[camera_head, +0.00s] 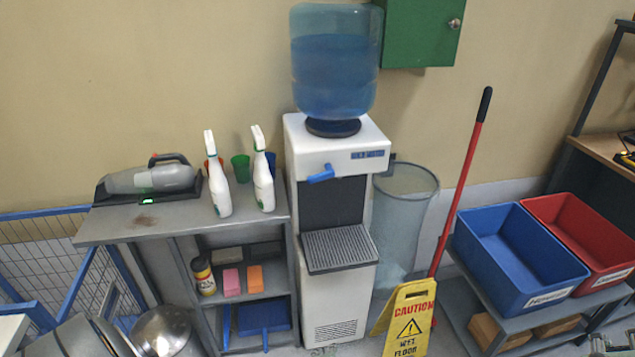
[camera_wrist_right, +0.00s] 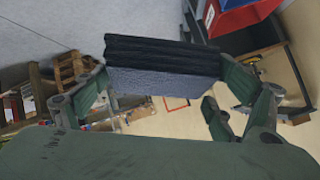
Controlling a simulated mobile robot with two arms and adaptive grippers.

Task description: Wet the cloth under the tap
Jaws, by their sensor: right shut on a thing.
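The water dispenser (camera_head: 338,220) stands against the wall with a blue tap (camera_head: 321,174) on its front and a grilled drip tray (camera_head: 340,249) below. A big blue water bottle (camera_head: 334,62) sits on top. My left gripper is not in view.
A shelf (camera_head: 255,219) left of the dispenser carries spray bottles (camera_head: 218,172) and a hand vacuum (camera_head: 152,178). A yellow caution sign (camera_head: 408,318), a mesh bin (camera_head: 402,215) and a red-handled pole (camera_head: 462,180) stand to its right. Blue (camera_head: 515,255) and red (camera_head: 580,240) bins sit farther right.

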